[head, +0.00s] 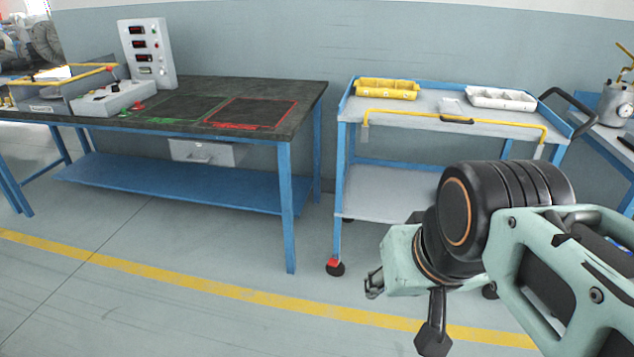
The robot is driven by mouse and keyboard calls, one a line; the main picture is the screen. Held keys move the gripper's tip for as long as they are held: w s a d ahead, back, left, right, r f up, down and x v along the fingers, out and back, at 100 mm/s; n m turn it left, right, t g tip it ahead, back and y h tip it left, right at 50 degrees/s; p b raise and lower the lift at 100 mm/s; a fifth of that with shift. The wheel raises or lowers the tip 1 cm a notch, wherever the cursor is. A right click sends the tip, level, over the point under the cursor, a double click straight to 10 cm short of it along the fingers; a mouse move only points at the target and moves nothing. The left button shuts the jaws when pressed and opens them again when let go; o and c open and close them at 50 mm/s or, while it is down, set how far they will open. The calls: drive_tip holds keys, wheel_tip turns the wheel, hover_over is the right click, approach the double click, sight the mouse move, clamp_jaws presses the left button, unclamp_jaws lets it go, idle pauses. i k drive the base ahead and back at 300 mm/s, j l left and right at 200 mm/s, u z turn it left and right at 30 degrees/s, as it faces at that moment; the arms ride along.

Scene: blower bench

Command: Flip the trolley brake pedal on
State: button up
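The blue-framed trolley (341,190) stands right of the workbench. A small red pedal (332,262) shows at its front left caster (336,270), near the floor. Whether the pedal is up or down is too small to tell. My gripper (373,284) is right of the red pedal in the picture and apart from it, pointing left. Its small fingers are partly hidden by the wrist, so their opening is unclear. My arm covers the trolley's lower right part; another dark caster (490,291) barely shows behind it.
The trolley top holds a yellow tray (387,89), a white tray (501,98) and a yellow bar (400,113) along its front. The workbench (300,118) with a blue lower shelf stands left. A yellow floor line (230,289) crosses open floor in front.

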sight(333, 262)
drive_tip(key=l+u, duration=0.5)
drive_tip(key=l, duration=0.75)
drive_tip(key=i+j, duration=0.15)
drive_tip(key=i, duration=0.35)
drive_tip(key=i+j+u, duration=0.1)
drive_tip(key=i, duration=0.4)
drive_tip(key=i+j, duration=0.25)
drive_tip(key=i, duration=0.2)
drive_tip(key=k+j, duration=0.15)
drive_tip(key=i+l, duration=0.15)
